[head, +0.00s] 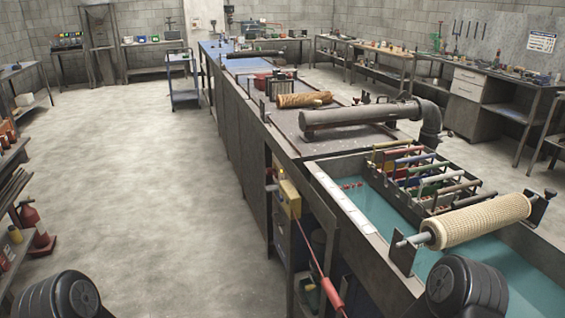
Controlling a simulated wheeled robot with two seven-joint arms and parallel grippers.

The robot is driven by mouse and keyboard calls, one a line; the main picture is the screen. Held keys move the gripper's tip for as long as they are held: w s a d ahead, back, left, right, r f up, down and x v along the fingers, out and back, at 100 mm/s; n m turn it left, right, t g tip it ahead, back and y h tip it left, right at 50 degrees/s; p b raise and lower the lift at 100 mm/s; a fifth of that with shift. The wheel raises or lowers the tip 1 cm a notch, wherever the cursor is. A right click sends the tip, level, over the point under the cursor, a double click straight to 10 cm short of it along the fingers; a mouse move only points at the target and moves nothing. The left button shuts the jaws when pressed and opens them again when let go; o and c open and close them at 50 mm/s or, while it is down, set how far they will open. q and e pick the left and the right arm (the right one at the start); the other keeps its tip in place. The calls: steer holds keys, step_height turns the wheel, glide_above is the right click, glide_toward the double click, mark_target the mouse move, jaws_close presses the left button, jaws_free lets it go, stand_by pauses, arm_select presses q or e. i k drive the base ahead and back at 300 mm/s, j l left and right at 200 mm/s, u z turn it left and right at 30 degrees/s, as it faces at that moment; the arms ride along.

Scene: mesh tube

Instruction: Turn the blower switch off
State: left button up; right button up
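A yellow box (289,198) is fixed on the left side of the long bench and may be the blower switch. It is too small to tell its setting. A thin red rod with a thicker red grip (332,295) runs down and right from below the box. A large grey pipe (360,115) with a bent end lies across the bench and may belong to the blower. Dark rounded parts of my arms show at the bottom left and bottom right. Neither gripper is in view.
A teal water tank (372,212) holds a rack of coloured bars (425,178). A beige mesh tube (480,221) on a roller spans the tank. A red fire extinguisher (29,214) stands by the left shelf. The floor (150,180) left of the bench is clear.

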mark_target(270, 171)
steer(key=i+l, duration=0.1)
steer(key=i, duration=0.3)
steer(key=i+j, duration=0.3)
steer(key=i, duration=0.25)
steer(key=i+j, duration=0.35)
steer(key=i, duration=0.15)
steer(key=i+j, duration=0.3)
steer(key=i, duration=0.25)
steer(key=i+j, duration=0.3)
steer(key=i, duration=0.25)
steer(key=z, duration=1.2)
